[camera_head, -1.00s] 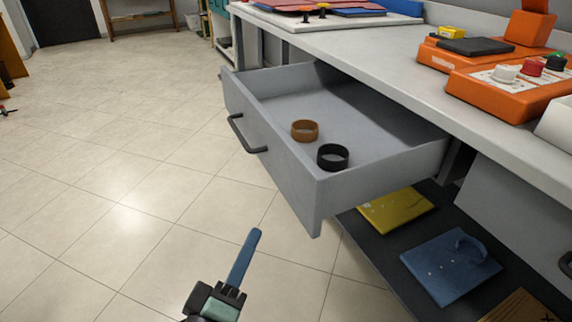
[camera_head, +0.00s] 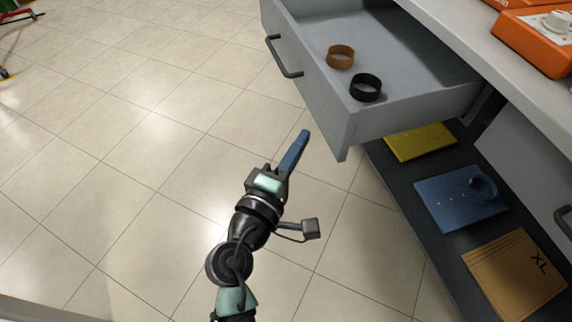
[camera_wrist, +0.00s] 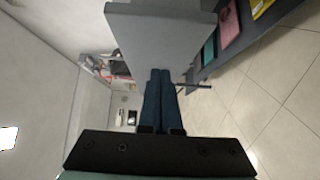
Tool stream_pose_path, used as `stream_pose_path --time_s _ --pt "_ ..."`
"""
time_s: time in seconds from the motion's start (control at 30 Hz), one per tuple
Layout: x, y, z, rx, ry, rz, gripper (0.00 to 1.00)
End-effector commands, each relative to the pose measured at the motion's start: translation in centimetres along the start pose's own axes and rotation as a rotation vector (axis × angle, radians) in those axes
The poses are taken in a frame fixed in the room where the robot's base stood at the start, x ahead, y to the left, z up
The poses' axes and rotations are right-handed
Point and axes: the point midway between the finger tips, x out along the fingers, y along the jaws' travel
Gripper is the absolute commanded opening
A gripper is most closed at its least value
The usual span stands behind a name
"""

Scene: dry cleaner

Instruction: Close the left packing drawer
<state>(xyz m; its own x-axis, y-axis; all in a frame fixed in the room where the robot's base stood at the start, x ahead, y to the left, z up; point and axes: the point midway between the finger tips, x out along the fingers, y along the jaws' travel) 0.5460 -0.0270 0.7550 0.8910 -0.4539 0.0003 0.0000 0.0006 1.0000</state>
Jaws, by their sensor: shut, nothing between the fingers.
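The left packing drawer (camera_head: 318,92) is grey and stands pulled out from under the counter in the head view. It has a black bar handle (camera_head: 284,57) on its front. A brown ring (camera_head: 340,57) and a black ring (camera_head: 365,88) lie inside it. My gripper (camera_head: 304,136) has blue fingers that are shut and empty. It is in front of the drawer, below and left of the front's near corner, and looks apart from it. In the wrist view the shut fingers (camera_wrist: 160,80) point toward a grey panel (camera_wrist: 160,35), seemingly the drawer.
The counter top (camera_head: 470,45) runs along the right, with an orange device (camera_head: 540,38) on it. A lower shelf (camera_head: 410,185) holds a yellow packet (camera_head: 420,141), a blue packet (camera_head: 455,198) and a brown XL packet (camera_head: 515,275).

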Motion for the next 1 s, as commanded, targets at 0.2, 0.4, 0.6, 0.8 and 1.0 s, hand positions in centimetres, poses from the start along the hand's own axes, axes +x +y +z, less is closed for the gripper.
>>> stream_pose_path --time_s 0.2,0.4,0.6,0.8,1.0 --pt "2.5 0.0 2.1 0.001 -0.002 -0.001 0.00" --pt "3.2 0.0 2.8 0.000 0.000 -0.001 0.00" --pt "3.3 0.0 2.9 0.000 0.000 -0.001 0.00" --pt "3.4 0.0 3.0 0.000 -0.001 -0.001 0.00" --pt "4.5 0.2 4.2 0.001 -0.005 0.000 0.00"
